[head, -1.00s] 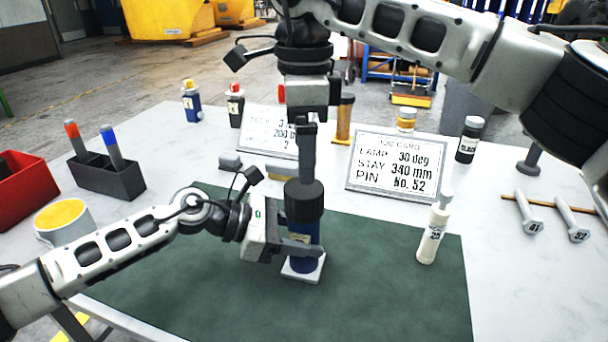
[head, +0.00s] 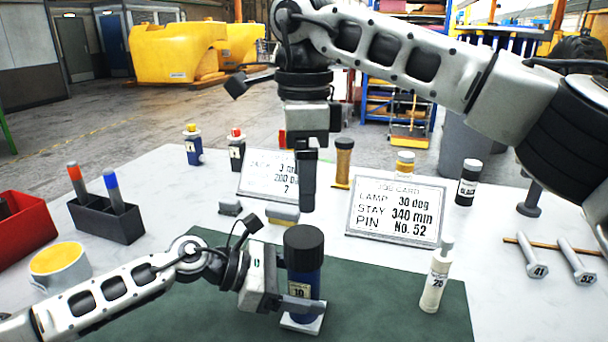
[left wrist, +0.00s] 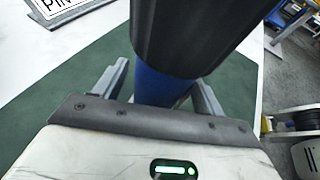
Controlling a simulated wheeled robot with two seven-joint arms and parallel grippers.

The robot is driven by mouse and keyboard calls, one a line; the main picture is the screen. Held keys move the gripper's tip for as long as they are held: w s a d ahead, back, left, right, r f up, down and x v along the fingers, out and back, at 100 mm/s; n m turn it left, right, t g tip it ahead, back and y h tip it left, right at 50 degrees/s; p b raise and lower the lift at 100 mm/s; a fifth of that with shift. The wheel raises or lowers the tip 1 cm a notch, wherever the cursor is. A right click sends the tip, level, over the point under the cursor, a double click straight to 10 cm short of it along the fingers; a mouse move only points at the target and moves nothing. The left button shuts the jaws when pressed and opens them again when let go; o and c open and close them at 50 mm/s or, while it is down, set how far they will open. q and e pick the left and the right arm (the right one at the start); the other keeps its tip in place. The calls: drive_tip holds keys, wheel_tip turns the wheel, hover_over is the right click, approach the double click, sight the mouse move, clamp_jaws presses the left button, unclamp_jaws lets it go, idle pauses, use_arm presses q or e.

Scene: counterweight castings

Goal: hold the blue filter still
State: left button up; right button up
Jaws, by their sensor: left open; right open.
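In the left wrist view, the blue body (left wrist: 160,88) is between the two fingers, with a clear gap at the left finger; contact on the right is hard to tell. My right gripper (head: 307,208) is open, pointing down just above the black cap, apart from it and empty.
A job card (head: 397,210) and a second card stand behind the mat. A white bottle (head: 435,280) stands to the right. A dark marker holder (head: 105,222), a yellow-topped tin (head: 60,268) and a red bin (head: 22,232) are at left. The mat's front is clear.

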wheel_tip(320, 180, down, 3)
drive_tip(key=b, duration=0.3)
use_arm(q)
drive_tip(key=v, duration=1.6)
use_arm(e)
drive_tip(key=shift+f, duration=0.1)
use_arm(q)
drive_tip(key=shift+d, duration=0.1)
